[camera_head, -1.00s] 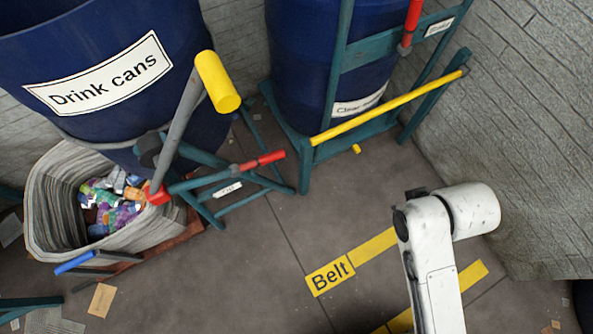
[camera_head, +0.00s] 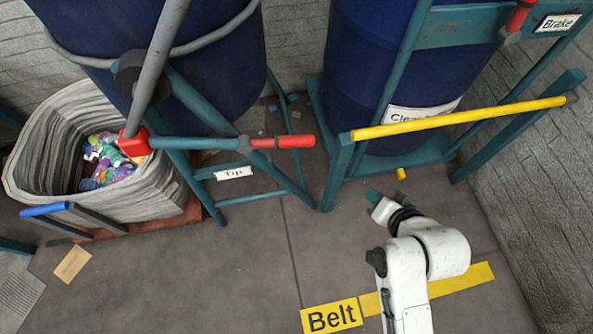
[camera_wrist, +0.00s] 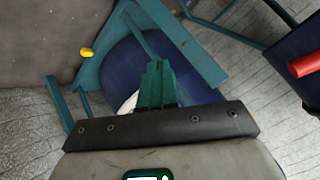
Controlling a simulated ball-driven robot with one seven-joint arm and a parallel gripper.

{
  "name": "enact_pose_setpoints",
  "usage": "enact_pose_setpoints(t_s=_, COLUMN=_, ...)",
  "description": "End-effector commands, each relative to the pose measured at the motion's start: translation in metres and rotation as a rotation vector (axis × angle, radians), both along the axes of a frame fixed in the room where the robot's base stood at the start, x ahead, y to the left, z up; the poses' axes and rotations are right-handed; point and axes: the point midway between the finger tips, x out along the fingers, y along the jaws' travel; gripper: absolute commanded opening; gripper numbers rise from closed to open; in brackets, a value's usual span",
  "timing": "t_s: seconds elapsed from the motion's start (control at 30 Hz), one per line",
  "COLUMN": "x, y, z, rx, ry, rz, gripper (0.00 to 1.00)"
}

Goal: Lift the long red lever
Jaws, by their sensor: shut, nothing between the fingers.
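A red-handled lever (camera_head: 283,142) juts out to the right from the teal stand by the left barrel, above the "Tip" label. Another red handle (camera_head: 520,15) hangs at the top right beside the "Brake" label, its upper end cut off. A red bar (camera_wrist: 305,64) shows at the right edge of the wrist view; I cannot tell which lever it belongs to. My gripper (camera_head: 373,196) is below and right of the Tip lever in the head view, apart from it. Its teal fingers (camera_wrist: 157,85) are shut and empty.
A yellow bar (camera_head: 455,117) spans the right teal frame before a blue barrel (camera_head: 375,70). A thick grey lever (camera_head: 155,65) rises at the left barrel (camera_head: 225,65). A bin of cans (camera_head: 160,195) stands at left. Floor around the "Belt" marking (camera_head: 332,317) is clear.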

Motion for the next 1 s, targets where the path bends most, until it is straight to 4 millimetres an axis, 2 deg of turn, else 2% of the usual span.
enact_pose_setpoints(t_s=0.03, x=0.01, y=0.016, z=-0.012, rx=0.072, ry=-0.028, rz=-0.02, gripper=0.0)
enact_pose_setpoints(t_s=0.2, x=0.036, y=0.067, z=-0.019, rx=0.365, ry=-0.105, rz=-0.108, gripper=0.0)
enact_pose_setpoints(t_s=0.5, x=0.054, y=0.143, z=-0.021, rx=0.931, ry=-0.136, rz=-0.246, gripper=0.0)
enact_pose_setpoints(t_s=0.73, x=0.049, y=0.182, z=-0.021, rx=1.38, ry=-0.088, rz=-0.335, gripper=0.0)
enact_pose_setpoints(t_s=1.0, x=0.028, y=0.203, z=-0.026, rx=1.898, ry=0.018, rz=-0.403, gripper=0.0)
